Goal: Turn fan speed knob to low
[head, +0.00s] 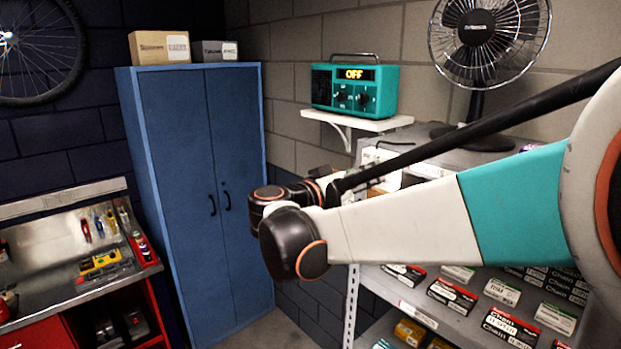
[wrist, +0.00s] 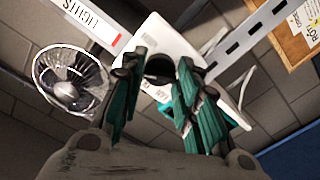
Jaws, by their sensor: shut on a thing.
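My gripper (wrist: 158,72) reaches up from the bottom of the wrist view, its two teal and black fingers closed around a dark round knob (wrist: 158,65). The knob sits against a white panel (wrist: 182,38) that shows behind and between the fingertips. Small print shows below the knob, too small to read, so its setting cannot be told. The black fan (head: 483,38) stands at the upper right of the head view and also shows at the left of the wrist view (wrist: 66,90). In the head view my own arm hides the fingers and knob.
A teal radio-like box (head: 354,88) reading OFF sits on a small white wall shelf (head: 372,122). A blue cabinet (head: 190,170) stands left of my arm. A shelf of boxed parts (head: 417,314) lies below it. A tool bench (head: 60,255) is at far left.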

